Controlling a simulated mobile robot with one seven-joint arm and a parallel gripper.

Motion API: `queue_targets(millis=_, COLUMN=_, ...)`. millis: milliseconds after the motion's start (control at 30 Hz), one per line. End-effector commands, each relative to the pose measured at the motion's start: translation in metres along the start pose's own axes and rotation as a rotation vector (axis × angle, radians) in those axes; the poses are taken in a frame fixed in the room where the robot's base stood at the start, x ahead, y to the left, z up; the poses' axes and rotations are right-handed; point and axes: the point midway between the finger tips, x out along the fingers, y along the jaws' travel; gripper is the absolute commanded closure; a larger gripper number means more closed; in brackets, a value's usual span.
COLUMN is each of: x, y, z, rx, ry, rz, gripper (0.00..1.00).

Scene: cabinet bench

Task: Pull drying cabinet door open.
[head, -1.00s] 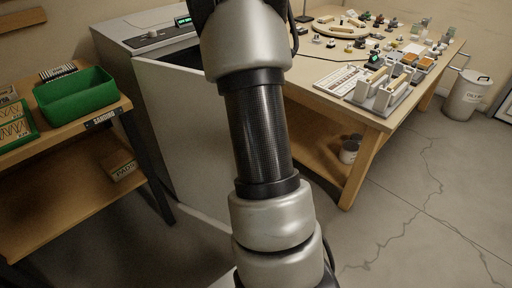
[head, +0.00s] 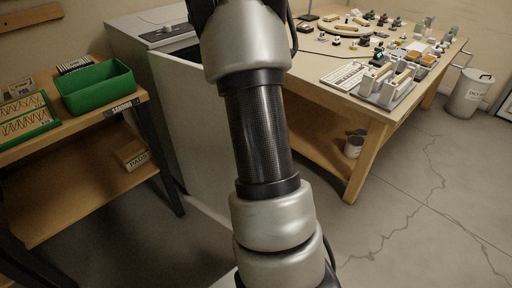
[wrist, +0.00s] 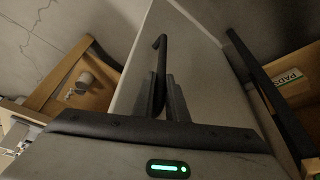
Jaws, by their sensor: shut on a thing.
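The drying cabinet (head: 150,34) is a grey box left of the bench in the head view. Its pale door (head: 190,115) stands out from the body, with a dark gap along its top edge. My arm covers part of the door. In the wrist view the door's flat face (wrist: 205,62) fills the middle. A dark bar handle (wrist: 160,48) with a hooked end runs between the fingers of my gripper (wrist: 162,90), which is shut on it. My gripper and the handle are hidden in the head view.
A wooden shelf unit (head: 80,195) with a green bin (head: 95,88) stands close on the left. The wooden workbench (head: 350,125), holding many small parts, is on the right. A lidded white bin (head: 468,93) stands beyond it. Cracked grey floor (head: 420,235) is clear at front right.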

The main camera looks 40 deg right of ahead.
Motion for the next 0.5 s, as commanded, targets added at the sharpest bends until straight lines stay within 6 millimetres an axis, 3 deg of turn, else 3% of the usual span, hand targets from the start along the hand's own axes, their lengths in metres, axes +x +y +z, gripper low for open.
queue_targets(millis=200, x=-0.0013, y=-0.0078, z=-0.0042, rx=-0.012, ry=0.012, rz=-0.01, gripper=1.0)
queue_targets(millis=233, x=-0.0013, y=-0.0078, z=-0.0042, rx=-0.012, ry=0.012, rz=-0.01, gripper=0.83)
queue_targets(millis=300, x=-0.0013, y=-0.0072, z=-0.0041, rx=-0.01, ry=0.011, rz=-0.009, gripper=0.71)
queue_targets(millis=500, x=-0.0008, y=-0.0041, z=-0.0026, rx=-0.005, ry=0.007, rz=-0.006, gripper=0.69)
